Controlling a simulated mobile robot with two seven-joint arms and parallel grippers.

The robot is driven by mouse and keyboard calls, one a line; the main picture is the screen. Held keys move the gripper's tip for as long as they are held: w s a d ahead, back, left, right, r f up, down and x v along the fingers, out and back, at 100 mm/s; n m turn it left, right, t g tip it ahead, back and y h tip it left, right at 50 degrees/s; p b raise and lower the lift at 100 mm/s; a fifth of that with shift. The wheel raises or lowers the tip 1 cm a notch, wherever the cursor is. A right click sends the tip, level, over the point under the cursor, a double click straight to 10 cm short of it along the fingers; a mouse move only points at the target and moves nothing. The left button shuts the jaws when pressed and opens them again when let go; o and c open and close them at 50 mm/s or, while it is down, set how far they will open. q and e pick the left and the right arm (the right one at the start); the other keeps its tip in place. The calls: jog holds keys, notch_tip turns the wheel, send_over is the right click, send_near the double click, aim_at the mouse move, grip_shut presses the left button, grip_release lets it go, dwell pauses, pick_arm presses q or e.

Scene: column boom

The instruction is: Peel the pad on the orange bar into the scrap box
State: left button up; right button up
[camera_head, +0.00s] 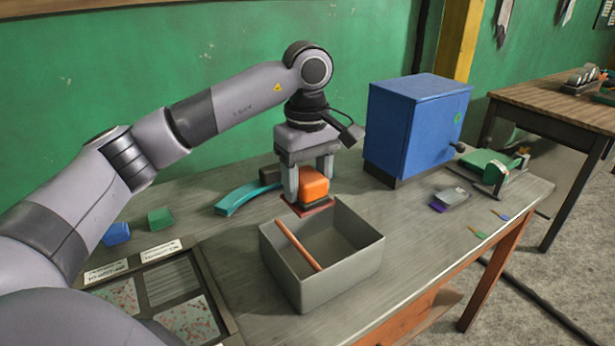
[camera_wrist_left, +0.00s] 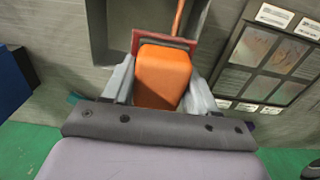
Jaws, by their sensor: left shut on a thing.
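My left gripper (camera_head: 308,190) is shut on the orange bar (camera_head: 312,182), a rounded orange block with a dark layer beneath it. The bar also shows between the fingers in the left wrist view (camera_wrist_left: 163,78). A thin dark red pad (camera_head: 308,208) is on its underside, and its edge shows in the left wrist view (camera_wrist_left: 145,40). The grey open scrap box (camera_head: 345,275) stands just in front of the gripper, with a copper-coloured rod (camera_head: 298,245) across it. The pad is at the box's back rim; I cannot tell whether it touches rim or rod. My right gripper is out of view.
A blue cabinet (camera_head: 400,125) stands behind right of the box. Blue (camera_head: 116,234) and green (camera_head: 160,218) blocks and a sample tray (camera_head: 172,285) are at left. A green-and-metal device (camera_head: 490,170) is at right.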

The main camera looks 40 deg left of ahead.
pick_arm(q)
notch_tip(320, 180, down, 8)
jog(key=b, duration=0.5)
jog(key=shift+r, duration=0.25)
jog(key=shift+f+b, duration=0.55)
jog(key=shift+f, duration=0.15)
dwell(0.7)
notch_tip(320, 180, up, 9)
jog(key=p, duration=0.7)
jog(key=shift+r, duration=0.1)
